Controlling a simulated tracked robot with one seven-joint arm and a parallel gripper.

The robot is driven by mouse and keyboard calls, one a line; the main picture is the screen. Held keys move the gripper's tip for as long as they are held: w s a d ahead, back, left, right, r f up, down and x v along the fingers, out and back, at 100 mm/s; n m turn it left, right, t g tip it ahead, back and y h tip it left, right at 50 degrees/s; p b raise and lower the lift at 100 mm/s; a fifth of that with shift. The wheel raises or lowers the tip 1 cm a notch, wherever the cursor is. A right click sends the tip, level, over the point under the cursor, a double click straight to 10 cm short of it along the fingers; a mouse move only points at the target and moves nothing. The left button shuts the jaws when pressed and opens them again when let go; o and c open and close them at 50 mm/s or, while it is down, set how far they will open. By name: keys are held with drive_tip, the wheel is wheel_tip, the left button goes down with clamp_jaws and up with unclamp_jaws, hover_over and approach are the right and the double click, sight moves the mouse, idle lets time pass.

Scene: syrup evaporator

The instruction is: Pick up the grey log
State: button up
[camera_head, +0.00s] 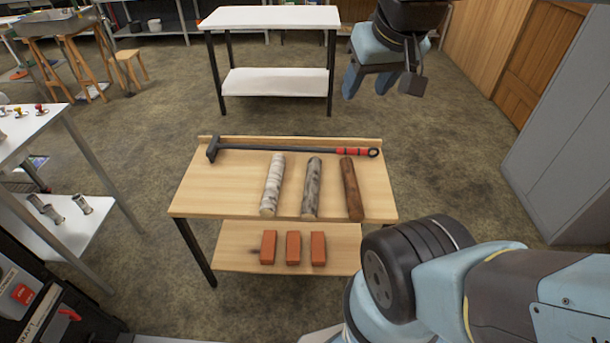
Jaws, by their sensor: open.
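Three logs lie side by side on the top of a wooden table. The grey log (312,187) is the middle one, with a mottled grey bark. A whitish log (272,186) lies to its left and a brown log (351,189) to its right, with small gaps between them. My gripper (371,84) is up at the top right of the view, above and beyond the table, apart from all the logs. Its two blue fingers are spread and nothing shows between them.
A long-handled hammer (280,150) lies along the wooden table's (213,187) back edge, behind the logs. Several orange bricks (293,247) stand on its lower shelf. A white table (268,17) stands behind, a white bench (22,137) at left, a grey cabinet (565,150) at right.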

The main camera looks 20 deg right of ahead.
drive_tip(key=shift+o, duration=0.7)
drive_tip(key=shift+w+a+f, duration=0.1)
drive_tip(key=shift+w+f, duration=0.05)
drive_tip(key=shift+w, duration=0.15)
drive_tip(key=o, duration=0.5)
drive_tip(key=w+a+f+y, duration=0.1)
drive_tip(key=w+f, duration=0.4)
drive_tip(key=w, duration=0.4)
drive_tip(key=shift+a+f+m+g, duration=0.2)
drive_tip(key=shift+f+m+g, duration=0.1)
drive_tip(key=shift+f+m, duration=0.1)
drive_tip(key=m+g+h, duration=0.1)
drive_tip(key=m+h, duration=0.2)
drive_tip(key=m, duration=0.1)
hover_over(312, 184)
drive_tip(key=s+a, duration=0.1)
drive_tip(key=s, duration=0.3)
wheel_tip(312, 184, down, 34)
drive_tip(key=r, duration=0.1)
drive_tip(key=x, duration=0.8)
drive_tip(key=shift+w+a+f, duration=0.1)
drive_tip(key=shift+w+a, duration=0.15)
drive_tip(key=shift+a, duration=0.05)
drive_tip(key=shift+x, duration=1.85)
drive_tip(key=shift+w+a+f, duration=0.1)
drive_tip(key=shift+w+f, duration=0.05)
drive_tip(key=shift+f, duration=0.7)
